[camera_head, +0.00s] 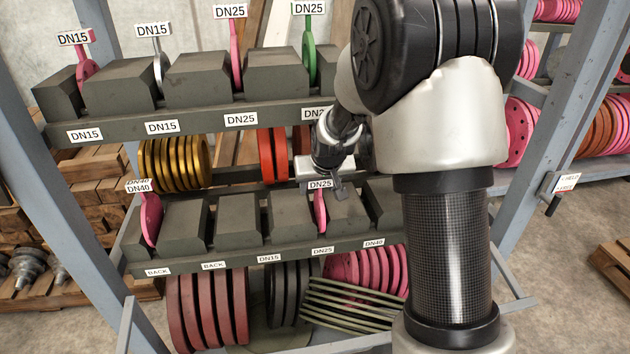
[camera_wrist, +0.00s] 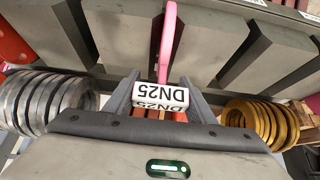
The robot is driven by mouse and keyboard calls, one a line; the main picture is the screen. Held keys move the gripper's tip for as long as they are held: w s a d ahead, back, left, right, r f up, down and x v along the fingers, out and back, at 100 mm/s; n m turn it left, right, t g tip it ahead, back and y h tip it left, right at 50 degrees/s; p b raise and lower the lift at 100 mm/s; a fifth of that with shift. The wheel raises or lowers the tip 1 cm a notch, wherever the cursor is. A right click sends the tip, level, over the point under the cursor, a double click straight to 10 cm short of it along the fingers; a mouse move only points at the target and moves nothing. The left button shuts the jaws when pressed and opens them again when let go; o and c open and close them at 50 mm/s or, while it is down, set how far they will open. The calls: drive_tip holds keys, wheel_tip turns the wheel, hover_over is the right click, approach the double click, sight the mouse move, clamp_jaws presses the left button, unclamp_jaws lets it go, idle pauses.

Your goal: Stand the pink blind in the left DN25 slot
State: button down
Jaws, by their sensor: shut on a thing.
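A pink blind (camera_head: 320,212) tagged DN25 stands upright between two grey blocks of the lower rack, above the DN25 label (camera_head: 322,251). Its lower edge is hidden. My gripper (camera_head: 337,186) is at its top, shut on it by the tag. In the wrist view my gripper's fingers (camera_wrist: 160,80) flank the DN25 tag (camera_wrist: 166,96), with the pink blind (camera_wrist: 168,42) extending beyond. On the upper rack, another pink piece tagged DN25 (camera_head: 236,52) stands in the left DN25 slot, and a green DN25 piece (camera_head: 309,55) stands in the slot to its right.
Pink (camera_head: 85,70) and silver (camera_head: 158,73) DN15 pieces stand at the upper rack's left. A pink DN40 piece (camera_head: 151,218) stands at the lower rack's left end. Gold discs (camera_head: 175,163) hang between the racks. Other lower slots look empty. Grey posts (camera_head: 30,170) flank the racks.

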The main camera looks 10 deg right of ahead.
drive_tip(key=shift+w+f, duration=0.2)
drive_tip(key=shift+w, duration=0.55)
drive_tip(key=shift+w+f, duration=0.2)
drive_tip(key=shift+w, duration=0.6)
drive_tip(key=shift+w+f, duration=0.2)
drive_tip(key=shift+w, duration=0.55)
drive_tip(key=shift+f, duration=0.1)
drive_tip(key=shift+f, duration=0.1)
drive_tip(key=c, duration=0.8)
unclamp_jaws()
drive_tip(key=shift+s+f, duration=0.1)
